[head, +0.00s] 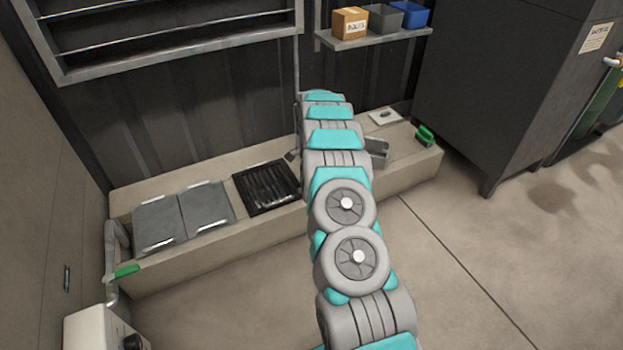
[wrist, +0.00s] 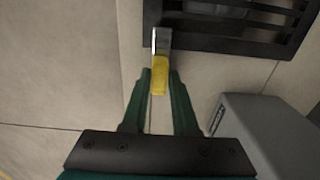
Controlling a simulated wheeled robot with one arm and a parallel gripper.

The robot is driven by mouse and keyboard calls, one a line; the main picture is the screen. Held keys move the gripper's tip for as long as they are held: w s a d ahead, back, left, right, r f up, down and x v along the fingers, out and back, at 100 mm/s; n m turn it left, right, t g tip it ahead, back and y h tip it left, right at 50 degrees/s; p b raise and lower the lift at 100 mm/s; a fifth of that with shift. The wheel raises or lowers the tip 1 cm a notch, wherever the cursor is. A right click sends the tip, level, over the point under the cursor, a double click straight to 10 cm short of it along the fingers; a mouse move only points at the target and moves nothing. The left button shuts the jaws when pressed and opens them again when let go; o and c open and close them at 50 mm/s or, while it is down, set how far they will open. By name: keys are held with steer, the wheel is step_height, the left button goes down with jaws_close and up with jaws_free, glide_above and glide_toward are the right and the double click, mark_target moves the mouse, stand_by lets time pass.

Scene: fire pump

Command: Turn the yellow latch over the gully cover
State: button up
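In the wrist view the latch has a yellow grip (wrist: 160,76) on a bare metal arm (wrist: 161,40). The metal arm lies at the left edge of the dark slatted gully cover (wrist: 235,38). My gripper (wrist: 160,76) has its two green fingers apart, one on each side of the yellow grip. The grip lies between the fingertips; a small gap shows on its left, and I cannot tell whether the right finger touches it. In the head view the dark cover (head: 267,187) is on the low ledge, while my arm hides the latch and gripper.
A grey box-like object (wrist: 268,130) stands close to the right of my gripper. On the ledge (head: 250,236) are two grey plates (head: 182,218) and a green item (head: 425,135). A green-handled pipe (head: 125,271) is at the left. Shelves hang above; a dark cabinet stands right.

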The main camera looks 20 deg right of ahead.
steer(key=o, duration=0.4)
steer(key=shift+r, duration=3.9)
steer(key=s+a+r+n+p, duration=0.2)
steer(key=s+a+r+n, duration=0.3)
steer(key=s+a+r, duration=0.45)
steer(key=s+a+r+n+p, duration=0.2)
steer(key=s+a+r+n, duration=0.2)
steer(key=s+a+r, duration=0.55)
steer(key=s+r+n, duration=0.3)
steer(key=s, duration=0.8)
steer(key=s+a+r+n+g+p, duration=0.1)
steer(key=s+r+n, duration=0.2)
steer(key=s, duration=0.7)
steer(key=s+r+n+p, duration=0.1)
steer(key=s+r, duration=0.3)
steer(key=s, duration=0.7)
steer(key=shift+s+a+n+g, duration=0.25)
steer(key=shift+s+n+g, duration=0.15)
steer(key=shift+n, duration=0.5)
